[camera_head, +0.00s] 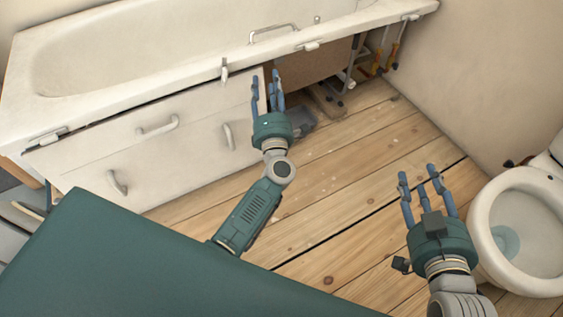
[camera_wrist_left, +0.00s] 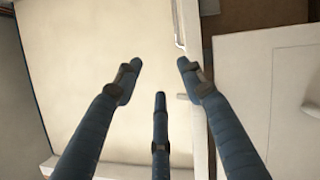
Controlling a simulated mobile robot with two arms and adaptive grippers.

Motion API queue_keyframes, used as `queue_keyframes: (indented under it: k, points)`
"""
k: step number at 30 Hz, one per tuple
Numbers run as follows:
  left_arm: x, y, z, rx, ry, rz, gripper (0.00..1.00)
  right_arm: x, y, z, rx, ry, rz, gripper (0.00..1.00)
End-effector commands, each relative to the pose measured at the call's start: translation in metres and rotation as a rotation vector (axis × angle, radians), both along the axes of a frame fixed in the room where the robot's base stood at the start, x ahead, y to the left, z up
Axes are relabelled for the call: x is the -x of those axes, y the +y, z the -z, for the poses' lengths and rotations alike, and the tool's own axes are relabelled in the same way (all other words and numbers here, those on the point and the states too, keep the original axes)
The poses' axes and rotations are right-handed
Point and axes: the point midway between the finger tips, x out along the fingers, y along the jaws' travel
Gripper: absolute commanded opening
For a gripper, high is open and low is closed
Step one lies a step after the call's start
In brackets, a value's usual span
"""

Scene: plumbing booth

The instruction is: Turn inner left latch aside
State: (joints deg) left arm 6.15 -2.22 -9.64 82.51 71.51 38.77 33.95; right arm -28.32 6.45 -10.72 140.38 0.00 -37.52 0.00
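The inner left latch (camera_head: 224,70) is a small pale tab on the bathtub rim, hanging roughly upright over the top of the white front panel (camera_head: 190,151). My left gripper (camera_head: 266,84) is just right of this latch, at the panel's right end, with fingers spread and empty; I see no contact with the latch. In the left wrist view my left gripper (camera_wrist_left: 160,80) has its three fingers apart before a pale surface, and I cannot pick out the latch there. My right gripper (camera_head: 423,181) is open and empty above the floor near the toilet.
Other latches lie along the rim at the far left (camera_head: 48,137), the middle (camera_head: 308,46) and the right (camera_head: 411,17). Right of the panel is an opening with pipes (camera_head: 380,58). A toilet (camera_head: 519,230) stands at right. The wooden floor (camera_head: 330,165) between is mostly clear.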

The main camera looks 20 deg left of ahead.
Motion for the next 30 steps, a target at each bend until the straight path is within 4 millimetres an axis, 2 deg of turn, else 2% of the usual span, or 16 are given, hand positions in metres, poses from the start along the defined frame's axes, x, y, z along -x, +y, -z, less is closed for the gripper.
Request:
queue_keyframes:
  k: [1,8,17,23,30]
  points:
    - [0.000,-0.004,-0.006,-0.040,0.033,0.015,0.40,0.000,0.000,-0.017,0.000,0.000,0.000,0.40]
    - [0.005,-0.027,0.010,-0.220,0.175,0.097,0.40,0.000,0.000,-0.054,0.000,0.000,0.000,0.40]
    - [0.023,-0.055,0.039,-0.449,0.363,0.223,0.40,0.000,0.000,-0.103,0.000,0.000,0.000,0.40]
    - [0.044,-0.071,0.063,-0.595,0.490,0.318,0.40,0.000,0.000,-0.135,0.000,0.000,0.000,0.40]
    - [0.078,-0.087,0.093,-0.759,0.633,0.439,0.40,0.000,0.000,-0.170,0.000,0.000,0.000,0.40]
